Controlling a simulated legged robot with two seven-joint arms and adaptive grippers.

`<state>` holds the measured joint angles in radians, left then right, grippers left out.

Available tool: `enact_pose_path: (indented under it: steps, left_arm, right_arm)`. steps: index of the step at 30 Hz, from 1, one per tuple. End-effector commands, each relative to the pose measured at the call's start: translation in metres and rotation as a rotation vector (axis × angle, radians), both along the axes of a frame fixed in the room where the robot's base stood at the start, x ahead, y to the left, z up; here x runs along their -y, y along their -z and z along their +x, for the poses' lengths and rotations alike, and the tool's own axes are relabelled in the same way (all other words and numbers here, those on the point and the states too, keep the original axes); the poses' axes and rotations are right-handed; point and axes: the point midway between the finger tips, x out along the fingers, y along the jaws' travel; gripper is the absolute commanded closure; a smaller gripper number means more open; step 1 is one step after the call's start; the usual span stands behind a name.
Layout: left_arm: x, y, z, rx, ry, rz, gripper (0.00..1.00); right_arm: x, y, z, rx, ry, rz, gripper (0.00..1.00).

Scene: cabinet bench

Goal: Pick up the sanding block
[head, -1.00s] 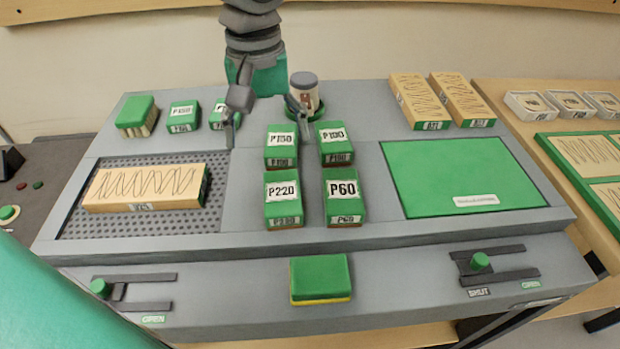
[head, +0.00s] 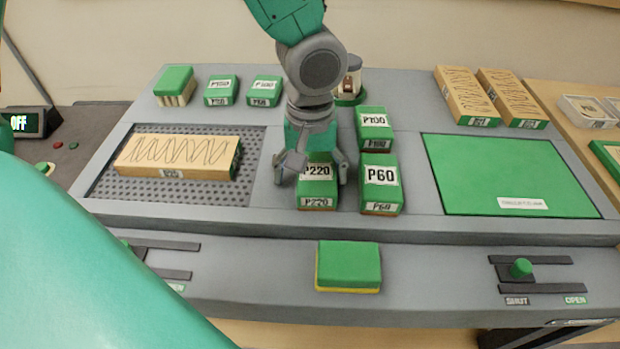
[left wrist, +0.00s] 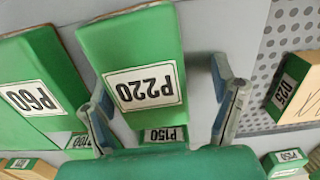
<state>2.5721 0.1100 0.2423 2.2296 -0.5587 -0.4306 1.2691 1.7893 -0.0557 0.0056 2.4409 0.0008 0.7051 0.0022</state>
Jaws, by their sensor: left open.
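Sanding blocks with green tops and grit labels stand in a cluster at the middle of the bench. The P220 block (head: 317,190) is in the front row, beside the P60 block (head: 379,180), with the P100 block (head: 374,125) behind P60. My left gripper (head: 312,178) is open and points down, its fingers at either side of the P220 block. In the left wrist view the open left gripper (left wrist: 165,95) straddles the P220 block (left wrist: 130,45); contact cannot be told. The P150 block (left wrist: 162,135) shows partly there and is hidden in the head view. My right gripper is out of view.
A wooden board (head: 178,155) lies on the perforated plate (head: 240,190) at left. A green mat (head: 500,170) lies at right. A green-and-yellow pad (head: 348,265) sits on the front ledge, between slide handles. Smaller blocks and a brush (head: 174,85) stand behind.

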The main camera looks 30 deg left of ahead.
Motion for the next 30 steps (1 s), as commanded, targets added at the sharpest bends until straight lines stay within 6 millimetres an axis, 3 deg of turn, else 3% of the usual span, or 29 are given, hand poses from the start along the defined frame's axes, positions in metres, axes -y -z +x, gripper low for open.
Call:
enact_pose_path:
  steps: [8, 13, 23, 26, 30]
  left_arm:
    - [0.001, 0.003, 0.0, 0.002, 0.003, 0.0, 0.21]
    - [-0.004, 0.004, 0.0, 0.001, 0.001, -0.005, 0.8]
    - [-0.003, 0.002, 0.0, -0.003, 0.001, -0.001, 0.8]
    - [-0.002, -0.009, 0.0, -0.001, 0.001, 0.001, 0.8]
    - [-0.001, -0.039, 0.001, 0.005, 0.002, 0.0, 0.8]
  right_arm:
    - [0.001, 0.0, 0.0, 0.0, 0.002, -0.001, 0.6]
    - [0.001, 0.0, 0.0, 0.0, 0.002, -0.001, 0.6]
    - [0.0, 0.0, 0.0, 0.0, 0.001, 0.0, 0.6]
    - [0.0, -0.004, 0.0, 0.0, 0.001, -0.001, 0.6]
    - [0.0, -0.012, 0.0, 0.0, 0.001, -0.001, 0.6]
